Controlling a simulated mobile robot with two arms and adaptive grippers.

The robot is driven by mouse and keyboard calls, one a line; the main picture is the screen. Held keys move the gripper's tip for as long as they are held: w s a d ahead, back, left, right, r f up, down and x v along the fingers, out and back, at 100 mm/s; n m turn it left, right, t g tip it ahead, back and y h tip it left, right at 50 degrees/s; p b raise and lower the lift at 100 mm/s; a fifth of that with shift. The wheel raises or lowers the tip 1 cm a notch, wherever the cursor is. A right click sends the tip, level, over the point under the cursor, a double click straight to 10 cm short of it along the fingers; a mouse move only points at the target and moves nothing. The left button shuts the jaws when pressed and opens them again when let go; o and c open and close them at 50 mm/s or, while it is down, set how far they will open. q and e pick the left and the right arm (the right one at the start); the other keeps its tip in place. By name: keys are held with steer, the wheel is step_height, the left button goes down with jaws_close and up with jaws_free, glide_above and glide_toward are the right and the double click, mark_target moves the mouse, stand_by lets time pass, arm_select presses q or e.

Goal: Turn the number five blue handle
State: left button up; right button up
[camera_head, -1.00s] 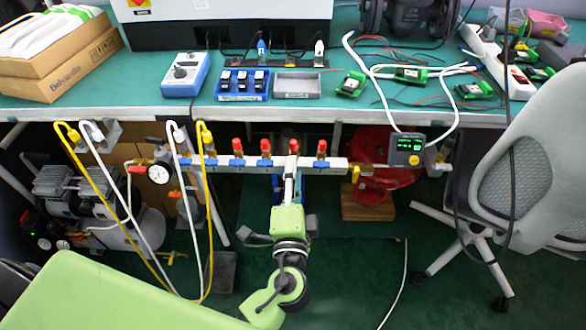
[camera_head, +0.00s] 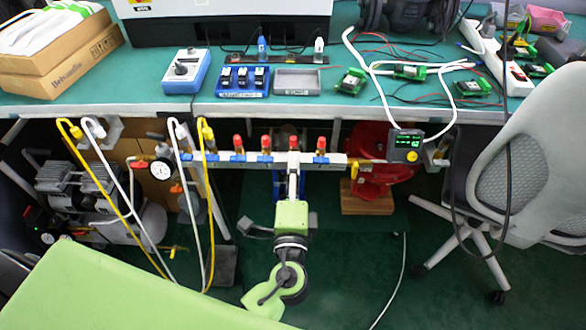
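A pale manifold bar (camera_head: 225,160) runs below the table edge, with a row of blue handles and red caps along it. Blue handles show at its left end (camera_head: 212,157), further along (camera_head: 266,158) and right of my gripper (camera_head: 309,158). My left gripper (camera_head: 293,164) comes up from below on a green arm, its tip at the bar below a red cap (camera_head: 293,142). It is seen nearly edge-on and covers part of the bar, so finger opening and contact with a handle are unclear. My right gripper is not in view.
Yellow and white hoses (camera_head: 121,205) and a gauge (camera_head: 161,172) are at left. A green-topped table (camera_head: 150,105) overhangs the bar. A grey chair (camera_head: 515,175) stands at right.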

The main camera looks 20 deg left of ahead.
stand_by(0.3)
arm_select(q)
steer(key=v, duration=1.2)
stand_by(0.9)
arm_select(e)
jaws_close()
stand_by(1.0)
